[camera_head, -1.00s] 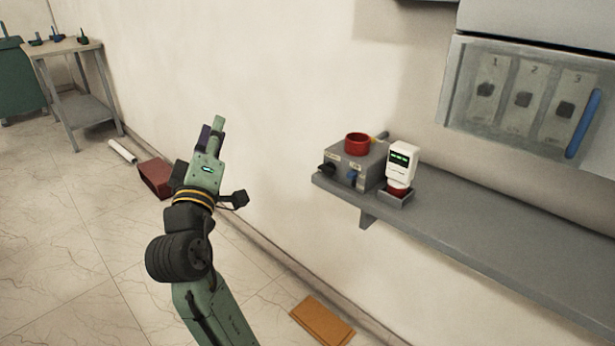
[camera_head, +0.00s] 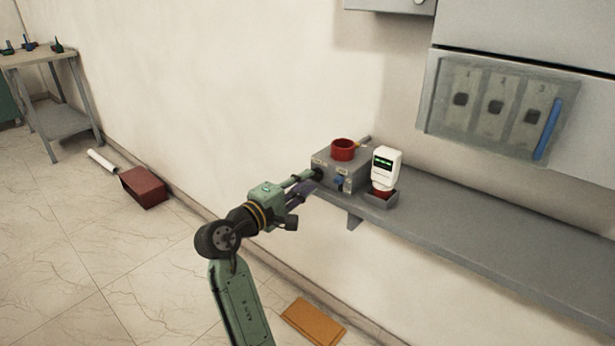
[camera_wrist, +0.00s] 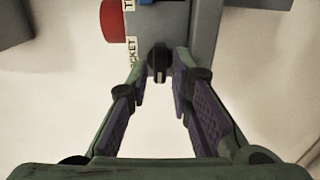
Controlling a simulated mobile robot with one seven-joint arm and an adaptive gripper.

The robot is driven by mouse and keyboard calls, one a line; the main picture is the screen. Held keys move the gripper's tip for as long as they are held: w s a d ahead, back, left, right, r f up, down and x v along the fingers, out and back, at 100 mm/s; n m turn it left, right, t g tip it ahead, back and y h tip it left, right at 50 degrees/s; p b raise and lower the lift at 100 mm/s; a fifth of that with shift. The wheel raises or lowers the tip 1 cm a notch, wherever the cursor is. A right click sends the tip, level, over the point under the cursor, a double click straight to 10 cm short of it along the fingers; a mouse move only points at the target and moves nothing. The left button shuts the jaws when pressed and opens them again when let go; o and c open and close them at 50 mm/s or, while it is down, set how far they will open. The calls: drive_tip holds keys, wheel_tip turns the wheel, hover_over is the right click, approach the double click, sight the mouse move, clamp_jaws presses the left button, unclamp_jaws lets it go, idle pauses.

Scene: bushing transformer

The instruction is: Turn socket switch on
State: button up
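The grey socket box (camera_head: 350,165) sits on the left end of the wall shelf. Its black socket switch (camera_wrist: 158,62) is a knob next to a label reading "OCKET" in the wrist view, and it also shows at the box's left front in the head view (camera_head: 317,174). My gripper (camera_head: 306,184) reaches the box front from the left. In the wrist view my gripper (camera_wrist: 159,72) is open, with one finger on each side of the black knob. A small gap seems to show on both sides, and I cannot tell whether either finger touches it.
A blue knob (camera_head: 339,181) and a red round socket (camera_head: 343,149) are on the same box. A white device with a green display (camera_head: 385,165) stands close on its right. The shelf (camera_head: 480,225) is clear farther right. A grey panel with a blue handle (camera_head: 547,130) hangs above.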

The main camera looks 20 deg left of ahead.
drive_tip(key=shift+x, duration=0.85)
drive_tip(key=shift+c, duration=0.2)
clamp_jaws()
